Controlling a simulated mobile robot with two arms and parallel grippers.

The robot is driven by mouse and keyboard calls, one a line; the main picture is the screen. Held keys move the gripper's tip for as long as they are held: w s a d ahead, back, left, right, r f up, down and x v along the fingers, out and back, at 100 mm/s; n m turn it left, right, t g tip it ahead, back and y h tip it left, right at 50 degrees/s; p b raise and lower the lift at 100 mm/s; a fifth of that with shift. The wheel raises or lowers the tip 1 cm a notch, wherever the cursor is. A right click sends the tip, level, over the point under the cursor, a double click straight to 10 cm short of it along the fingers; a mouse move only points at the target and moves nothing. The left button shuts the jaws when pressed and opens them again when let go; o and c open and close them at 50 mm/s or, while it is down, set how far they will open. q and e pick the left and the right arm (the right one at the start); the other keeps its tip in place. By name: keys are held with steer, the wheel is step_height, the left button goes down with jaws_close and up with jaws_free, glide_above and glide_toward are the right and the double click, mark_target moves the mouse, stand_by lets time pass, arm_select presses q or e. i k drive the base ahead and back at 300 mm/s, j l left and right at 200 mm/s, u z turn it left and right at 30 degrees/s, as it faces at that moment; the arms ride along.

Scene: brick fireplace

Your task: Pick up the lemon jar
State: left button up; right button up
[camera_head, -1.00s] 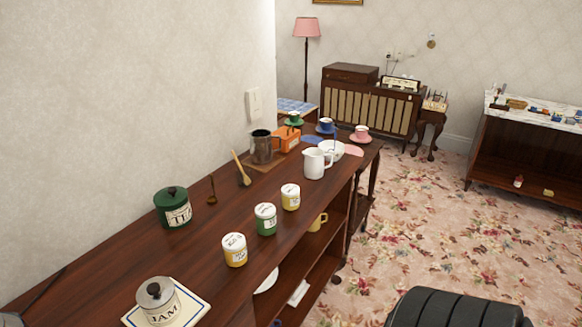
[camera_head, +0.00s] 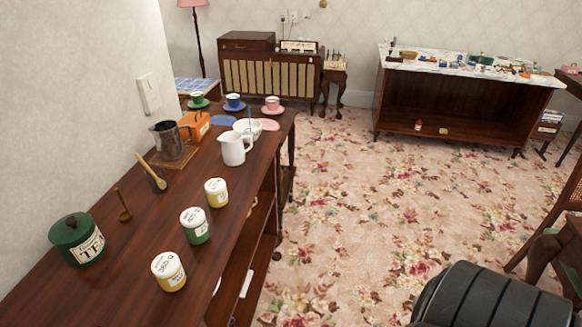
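Three small white-lidded jars stand upright in a row on the dark wooden sideboard (camera_head: 110,250). One is a yellow jar (camera_head: 216,194) at the back, one is a green jar (camera_head: 195,228) in the middle, and one is a yellow jar (camera_head: 169,274) at the front. Their lid and label writing is too small to read, so I cannot tell which is the lemon jar. Neither of my grippers is in view.
A green tea tin (camera_head: 78,241), a wooden spoon (camera_head: 152,172), a metal pitcher (camera_head: 168,140) and a white jug (camera_head: 234,150) share the sideboard top. Flowered carpet (camera_head: 340,220) lies open to the right. A marble-topped cabinet (camera_head: 440,100) stands beyond.

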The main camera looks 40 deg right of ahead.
mark_target(216, 189)
steer(key=z, duration=0.8)
